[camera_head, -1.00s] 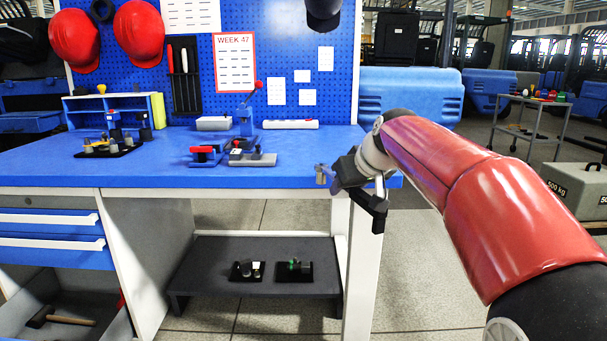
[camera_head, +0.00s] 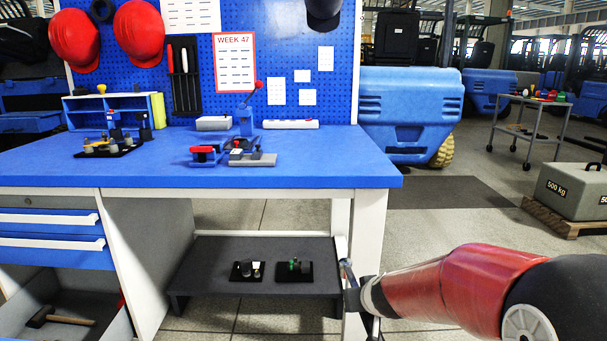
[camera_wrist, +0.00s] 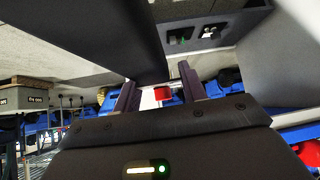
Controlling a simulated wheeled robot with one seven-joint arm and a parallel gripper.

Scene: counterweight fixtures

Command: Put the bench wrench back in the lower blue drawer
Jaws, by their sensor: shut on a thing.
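My gripper (camera_head: 348,274) is low in front of the bench's right front leg, at about the height of the bottom shelf. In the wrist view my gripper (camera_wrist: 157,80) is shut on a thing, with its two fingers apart. A small red piece (camera_wrist: 162,93) shows between them. I read it as the bench wrench, but its shape is mostly hidden. The lower blue drawer (camera_head: 40,257) is at the left under the bench, below another blue drawer (camera_head: 40,227). Both fronts have white handles and look closed. My gripper is far to the right of them.
The blue bench top (camera_head: 330,178) carries several fixtures. The bottom shelf (camera_head: 215,285) holds two small black trays. An open grey bin (camera_head: 85,302) below the drawers holds a hammer (camera_head: 45,317). A 500 kg weight (camera_head: 572,190) stands at the right. Floor between is clear.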

